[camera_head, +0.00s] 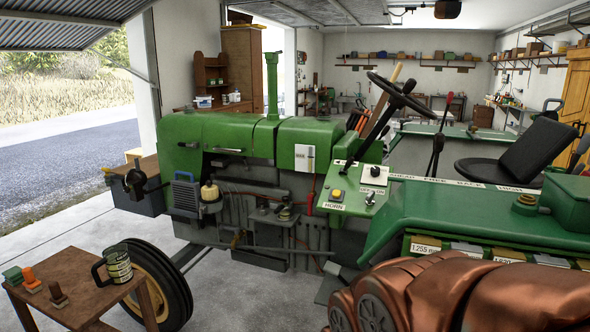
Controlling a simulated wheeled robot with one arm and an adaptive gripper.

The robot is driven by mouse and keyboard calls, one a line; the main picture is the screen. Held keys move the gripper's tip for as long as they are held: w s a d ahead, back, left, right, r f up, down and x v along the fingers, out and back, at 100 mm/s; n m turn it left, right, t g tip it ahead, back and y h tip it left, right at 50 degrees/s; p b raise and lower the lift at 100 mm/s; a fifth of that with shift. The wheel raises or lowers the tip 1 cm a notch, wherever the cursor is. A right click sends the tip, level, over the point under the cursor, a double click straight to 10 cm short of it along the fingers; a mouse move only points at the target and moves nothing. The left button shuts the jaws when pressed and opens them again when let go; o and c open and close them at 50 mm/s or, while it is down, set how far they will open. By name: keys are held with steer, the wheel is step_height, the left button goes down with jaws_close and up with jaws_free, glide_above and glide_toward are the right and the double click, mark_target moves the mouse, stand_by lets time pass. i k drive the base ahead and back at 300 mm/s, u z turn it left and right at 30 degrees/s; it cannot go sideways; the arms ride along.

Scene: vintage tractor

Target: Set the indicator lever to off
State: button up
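The green tractor (230,135) fills the middle of the view. On its side is a green control panel (352,207) with white label plates. A yellow button (337,195) sits above a label that reads HORN. A dark rotary knob (375,171) stands on a white plate at the panel's upper right. A small dark lever (370,198) stands below it by another small label; I cannot tell for sure that this is the indicator lever, nor its setting. A copper-coloured part of my arm covers the lower right. My gripper's fingertips do not show.

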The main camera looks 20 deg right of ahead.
mark_target(349, 161)
steer(key=u, duration=0.55)
steer(key=i, duration=0.9)
steer(key=z, duration=0.5)
